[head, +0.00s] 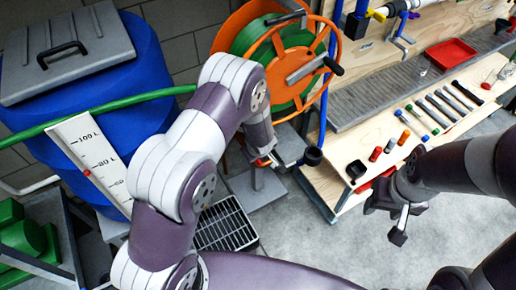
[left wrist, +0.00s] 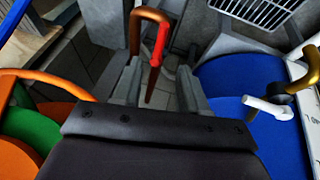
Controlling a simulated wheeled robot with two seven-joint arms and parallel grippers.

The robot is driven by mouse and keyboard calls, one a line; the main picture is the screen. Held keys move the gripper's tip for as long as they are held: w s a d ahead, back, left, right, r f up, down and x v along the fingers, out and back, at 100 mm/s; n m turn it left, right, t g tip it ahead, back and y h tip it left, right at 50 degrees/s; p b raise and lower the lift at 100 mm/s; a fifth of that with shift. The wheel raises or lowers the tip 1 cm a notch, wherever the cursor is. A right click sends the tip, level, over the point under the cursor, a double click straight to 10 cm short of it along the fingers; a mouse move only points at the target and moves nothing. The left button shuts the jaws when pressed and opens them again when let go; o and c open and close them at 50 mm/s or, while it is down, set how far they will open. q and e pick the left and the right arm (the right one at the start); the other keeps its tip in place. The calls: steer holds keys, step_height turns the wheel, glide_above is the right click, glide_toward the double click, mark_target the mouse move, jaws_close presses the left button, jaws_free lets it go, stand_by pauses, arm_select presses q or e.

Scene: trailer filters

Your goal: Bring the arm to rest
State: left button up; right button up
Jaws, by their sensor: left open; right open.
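My left arm (head: 170,170) reaches up across the head view toward the hose reel, and its gripper is mostly hidden there. In the left wrist view the left gripper (left wrist: 160,70) is open. A bent copper pipe with a red part (left wrist: 159,45) shows between and beyond its fingers; I cannot tell whether they touch it. A small red part (head: 262,162) also shows by the left wrist in the head view. My right gripper (head: 400,213) is open, with nothing seen in it, above the floor at the right, in front of the bench.
A blue barrel (head: 150,75) with a grey lid (head: 65,50) stands at left, with a green hose (head: 120,107) across it. An orange reel (head: 225,40) is behind my left arm. A wooden bench (head: 350,165) with several tools is at right. A floor grate (head: 225,225) lies below; floor (head: 300,245) is clear.

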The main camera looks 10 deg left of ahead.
arm_select(q)
steer(key=shift+v, duration=1.7)
